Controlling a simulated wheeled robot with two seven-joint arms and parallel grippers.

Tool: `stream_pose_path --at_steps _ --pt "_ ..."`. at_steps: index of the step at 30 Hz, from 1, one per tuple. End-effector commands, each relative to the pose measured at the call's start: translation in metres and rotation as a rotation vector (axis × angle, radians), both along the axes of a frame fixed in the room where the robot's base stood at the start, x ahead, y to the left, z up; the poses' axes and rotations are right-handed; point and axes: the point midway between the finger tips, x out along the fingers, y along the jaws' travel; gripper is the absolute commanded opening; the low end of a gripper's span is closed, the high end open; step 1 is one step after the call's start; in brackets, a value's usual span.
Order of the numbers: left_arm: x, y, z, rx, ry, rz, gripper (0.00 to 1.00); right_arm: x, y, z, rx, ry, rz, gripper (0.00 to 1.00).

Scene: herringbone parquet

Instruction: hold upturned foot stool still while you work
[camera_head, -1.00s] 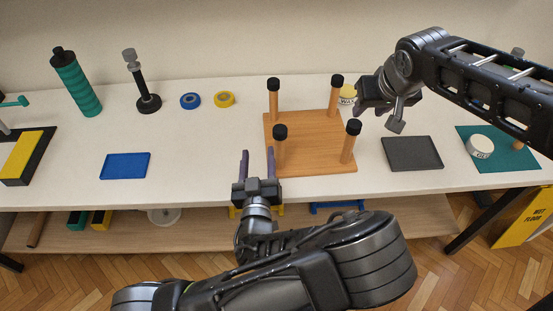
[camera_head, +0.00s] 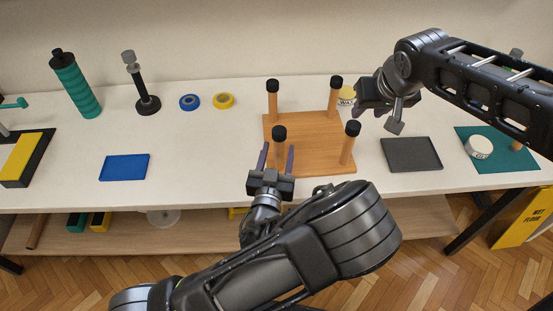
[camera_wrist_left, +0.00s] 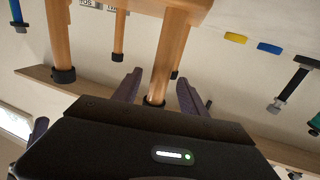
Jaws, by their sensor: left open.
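The upturned foot stool (camera_head: 300,135) lies seat-down on the bench, its wooden legs with black caps pointing up. My left gripper (camera_head: 277,150) is open at the stool's front-left leg (camera_head: 279,147). In the left wrist view, its two purple-grey fingers (camera_wrist_left: 158,92) stand on either side of that leg (camera_wrist_left: 168,60), with gaps visible. The seat (camera_wrist_left: 175,8) shows at the top of that view. My right gripper (camera_head: 390,108) hangs beyond the stool's right side, apart from it; its jaw state is unclear.
A dark grey tray (camera_head: 411,154) lies right of the stool, and a blue tray (camera_head: 125,167) lies left. A wax tin (camera_head: 346,96) stands behind the stool, partly hidden by my right gripper. Blue tape (camera_head: 189,102) and yellow tape (camera_head: 223,101) lie at the back. A glue tin (camera_head: 479,147) sits on a green mat (camera_head: 521,160).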

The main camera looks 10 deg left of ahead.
Motion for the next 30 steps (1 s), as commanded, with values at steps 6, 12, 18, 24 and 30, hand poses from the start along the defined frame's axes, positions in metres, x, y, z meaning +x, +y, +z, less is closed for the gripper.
stream_pose_path --at_steps 6,12,18,24,30 --pt "0.033 0.001 0.0 0.0 -0.003 0.0 0.5 0.0 0.0 0.0 0.0 0.0 0.0 0.36" --pt "0.048 0.001 0.0 0.001 -0.001 0.0 0.5 0.0 0.0 0.0 0.0 0.0 0.0 0.36" --pt "0.05 0.001 0.0 0.001 0.0 0.0 0.5 0.0 0.0 0.0 0.0 0.0 0.0 0.36" --pt "0.049 0.001 0.0 0.0 0.0 0.0 0.4 0.0 0.0 0.0 0.0 0.0 0.0 0.36" --pt "0.049 0.001 0.0 0.0 0.0 0.0 0.24 0.0 0.0 0.0 0.0 0.0 0.0 0.36"
